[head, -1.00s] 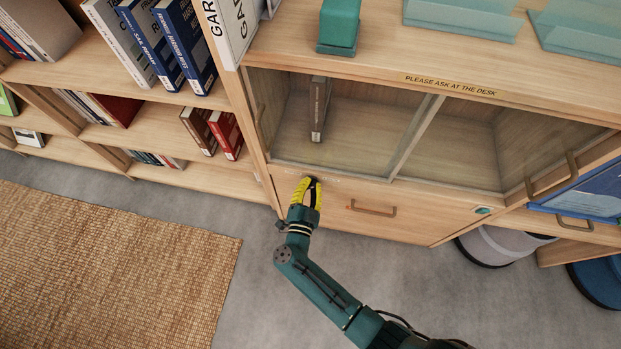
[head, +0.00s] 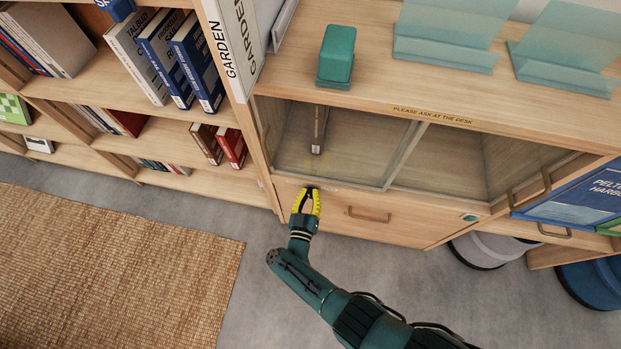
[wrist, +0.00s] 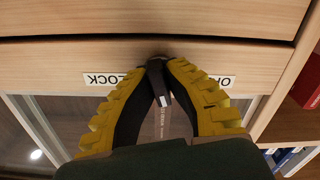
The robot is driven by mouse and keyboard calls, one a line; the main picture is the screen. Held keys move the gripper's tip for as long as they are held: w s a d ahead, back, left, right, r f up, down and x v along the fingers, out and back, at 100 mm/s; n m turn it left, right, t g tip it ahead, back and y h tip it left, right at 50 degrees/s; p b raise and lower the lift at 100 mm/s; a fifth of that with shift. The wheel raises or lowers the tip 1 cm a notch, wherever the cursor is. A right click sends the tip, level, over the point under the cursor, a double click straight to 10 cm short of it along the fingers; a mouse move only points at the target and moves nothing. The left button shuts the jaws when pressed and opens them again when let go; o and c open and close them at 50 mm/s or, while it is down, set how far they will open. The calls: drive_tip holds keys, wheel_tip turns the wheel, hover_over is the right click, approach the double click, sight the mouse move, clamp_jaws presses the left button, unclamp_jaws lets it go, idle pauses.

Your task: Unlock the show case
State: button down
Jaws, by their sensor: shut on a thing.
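The show case (head: 408,158) is a wooden cabinet front with glass panes and a handled drawer below. My gripper (head: 306,192) is at the rail under the left pane, near its left end. In the wrist view my gripper (wrist: 160,72) has its yellow-and-black fingers closed on a small dark key-like piece (wrist: 158,82) at the lock spot. A white label reading LOCK (wrist: 104,79) is on one side and a partly hidden label starting with O (wrist: 224,80) on the other; both appear upside down. The lock's face is mostly hidden by the fingers.
A grey-brown book (head: 318,128) stands behind the left pane. A teal box (head: 336,56) and clear stands (head: 447,36) are on top. The drawer handle (head: 368,214) sticks out right of my gripper.

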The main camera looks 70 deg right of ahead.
drive_tip(key=n, duration=0.5)
drive_tip(key=shift+n, duration=0.4)
drive_tip(key=shift+f, duration=0.1)
drive_tip(key=c, duration=1.1)
unclamp_jaws()
drive_tip(key=shift+d, duration=0.15)
drive_tip(key=shift+a, duration=0.2)
drive_tip(key=s+a, duration=0.1)
drive_tip(key=a, duration=1)
drive_tip(key=shift+a, duration=0.4)
drive_tip(key=shift+s, duration=0.1)
